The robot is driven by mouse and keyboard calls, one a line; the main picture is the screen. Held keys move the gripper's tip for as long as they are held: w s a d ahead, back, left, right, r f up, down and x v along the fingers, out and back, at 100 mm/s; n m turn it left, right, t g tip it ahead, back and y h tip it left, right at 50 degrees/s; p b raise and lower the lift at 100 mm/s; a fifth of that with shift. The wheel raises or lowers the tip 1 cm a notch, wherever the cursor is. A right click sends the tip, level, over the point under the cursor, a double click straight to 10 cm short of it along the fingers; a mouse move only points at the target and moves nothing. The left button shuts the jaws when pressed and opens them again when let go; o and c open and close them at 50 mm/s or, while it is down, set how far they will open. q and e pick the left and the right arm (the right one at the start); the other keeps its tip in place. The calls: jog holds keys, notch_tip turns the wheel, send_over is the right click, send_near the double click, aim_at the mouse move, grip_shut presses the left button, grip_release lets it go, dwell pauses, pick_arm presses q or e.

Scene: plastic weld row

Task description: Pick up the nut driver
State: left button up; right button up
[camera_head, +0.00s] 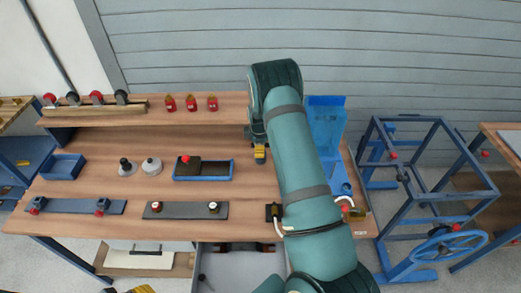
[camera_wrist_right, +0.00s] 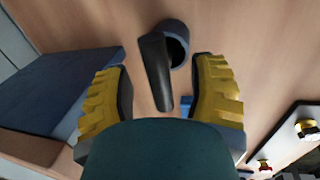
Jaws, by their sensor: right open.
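My right gripper (camera_head: 260,153) is over the right part of the workbench, its fingers pointing down. In the right wrist view my right gripper (camera_wrist_right: 160,95) is open, with its yellow ridged fingers apart. A dark tapered handle-like piece (camera_wrist_right: 155,72), which may be the nut driver, lies between the fingers in that view and appears untouched. A dark round cup-like piece (camera_wrist_right: 174,38) is right beside it. My right arm hides that spot in the head view. Only a yellow and black tip of what seems my left gripper (camera_head: 142,289) shows at the bottom edge.
A blue tray (camera_head: 203,178) with a red-knobbed dark block lies left of my right gripper. A blue upright bin (camera_head: 325,120) stands right of my arm. Dark strips with knobs (camera_head: 186,210) lie along the front. A raised shelf (camera_head: 215,118) runs along the back.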

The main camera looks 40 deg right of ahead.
grip_shut()
dwell(0.3)
notch_tip(320, 180, up, 9)
jog(key=shift+r, duration=0.1)
jog(key=shift+s+r, duration=0.2)
jog(key=s+a+b, duration=0.3)
jog(key=s+b, duration=0.1)
jog(key=s, duration=1.4)
jog(key=shift+f, duration=0.15)
